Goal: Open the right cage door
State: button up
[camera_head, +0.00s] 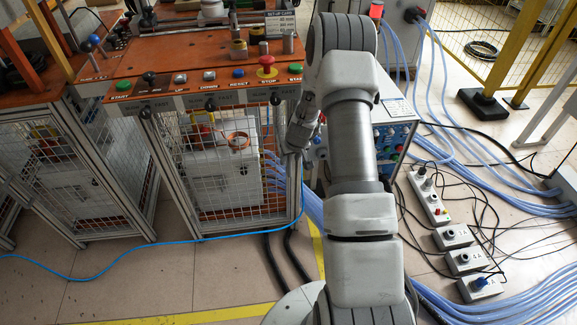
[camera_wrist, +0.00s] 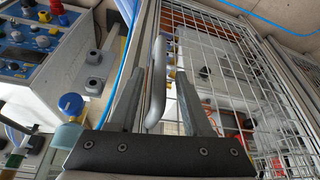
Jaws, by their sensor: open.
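The right cage door (camera_head: 222,205) is a wire-mesh panel in a grey metal frame under the orange control bench. It looks shut in the head view. Its mesh fills the right of the wrist view (camera_wrist: 235,60). A grey loop-shaped handle (camera_wrist: 157,85) stands out from the door frame. My gripper (camera_wrist: 160,72) is open, with one finger on each side of the handle. I cannot tell whether either finger touches it. In the head view, my gripper (camera_head: 294,150) is at the right edge of the door, and my arm partly hides that area.
A second mesh cage (camera_head: 85,165) stands at the left. A control box (camera_head: 392,135) with knobs is close on the right, also in the wrist view (camera_wrist: 45,45). Blue cables and socket boxes (camera_head: 455,237) lie on the right floor. The floor before the door is mostly clear, except a thin blue hose (camera_head: 150,243).

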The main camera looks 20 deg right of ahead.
jog(key=shift+b+x, duration=0.45)
jog(key=shift+x, duration=1.85)
grip_shut()
